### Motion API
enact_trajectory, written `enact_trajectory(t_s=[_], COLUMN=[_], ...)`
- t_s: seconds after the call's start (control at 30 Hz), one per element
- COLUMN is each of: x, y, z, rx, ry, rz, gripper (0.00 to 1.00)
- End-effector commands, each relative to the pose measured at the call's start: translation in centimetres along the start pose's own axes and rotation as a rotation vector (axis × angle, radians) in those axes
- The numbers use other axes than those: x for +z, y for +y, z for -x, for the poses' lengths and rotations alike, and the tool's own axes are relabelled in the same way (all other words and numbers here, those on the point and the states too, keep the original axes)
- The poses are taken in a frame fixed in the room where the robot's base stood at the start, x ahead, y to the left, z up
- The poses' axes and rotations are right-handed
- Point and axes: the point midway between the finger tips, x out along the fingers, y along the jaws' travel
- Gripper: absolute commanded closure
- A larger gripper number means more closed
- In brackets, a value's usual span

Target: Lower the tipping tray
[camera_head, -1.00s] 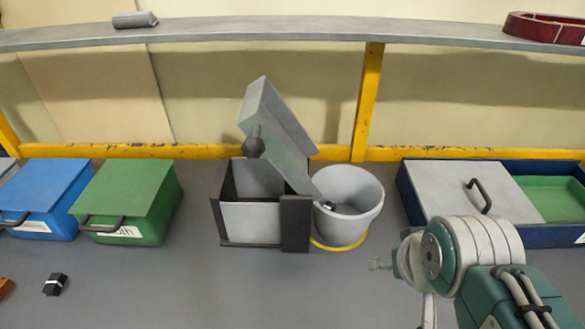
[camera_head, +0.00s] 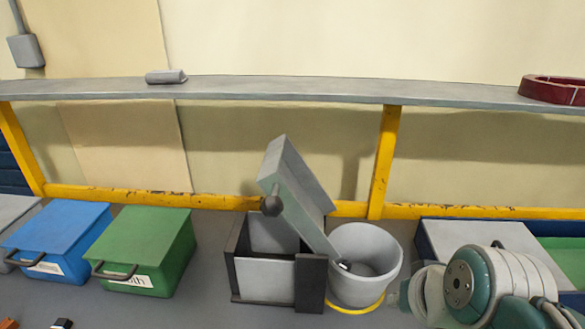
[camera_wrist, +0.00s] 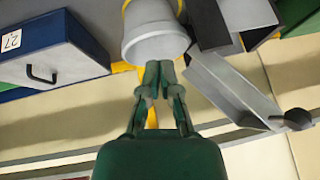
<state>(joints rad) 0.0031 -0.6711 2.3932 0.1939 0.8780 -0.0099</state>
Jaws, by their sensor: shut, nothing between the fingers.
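The grey tipping tray (camera_head: 300,190) is tilted steeply in the head view, its far end raised and its low end over the rim of a grey bucket (camera_head: 392,262). A dark ball knob (camera_head: 271,206) sits on its side. A small dark piece lies at its low end. The tray stands on a grey box stand (camera_head: 264,278) with dark edges. In the wrist view, the tray (camera_wrist: 235,90) and its knob (camera_wrist: 298,118) are to the right of my gripper (camera_wrist: 160,68). My gripper is shut and empty, in front of the bucket (camera_wrist: 155,45), apart from the knob.
Blue (camera_head: 58,240) and green (camera_head: 145,250) lidded bins stand at the left. A blue box with a grey lid (camera_head: 480,236) is at the right, behind my arm. A shelf (camera_head: 300,90) on yellow posts runs above the bench.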

Motion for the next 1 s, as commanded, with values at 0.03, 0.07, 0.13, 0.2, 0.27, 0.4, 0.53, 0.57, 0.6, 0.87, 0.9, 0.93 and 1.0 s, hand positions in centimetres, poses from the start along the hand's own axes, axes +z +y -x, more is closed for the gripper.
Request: enact_trajectory(t_s=[0.03, 0.07, 0.13, 0.2, 0.27, 0.4, 0.53, 0.57, 0.6, 0.87, 0.9, 0.93, 1.0], x=[-1.4, -2.3, -4.2, -6.2, -8.0, -12.1, -15.9, -16.7, -17.7, -21.0, -21.1, -21.1, -21.1], y=[-0.9, -1.6, -2.9, -4.3, -5.3, -7.7, -9.6, -9.9, -10.3, -11.7, -11.7, -11.7, -11.7], z=[0.2, 0.4, 0.8, 1.3, 1.8, 3.0, 4.2, 4.4, 4.8, 6.1, 6.1, 6.1, 6.1], rx=[-0.043, -0.071, -0.135, -0.199, -0.253, -0.381, -0.497, -0.521, -0.551, -0.654, -0.657, -0.659, -0.659], ry=[0.014, 0.024, 0.045, 0.067, 0.086, 0.129, 0.168, 0.175, 0.185, 0.217, 0.218, 0.219, 0.219], rz=[-0.033, -0.054, -0.102, -0.150, -0.190, -0.284, -0.369, -0.387, -0.409, -0.485, -0.487, -0.488, -0.488], gripper=[1.00, 1.00, 1.00, 1.00, 1.00, 1.00, 1.00, 1.00, 1.00, 1.00, 1.00, 1.00, 1.00])
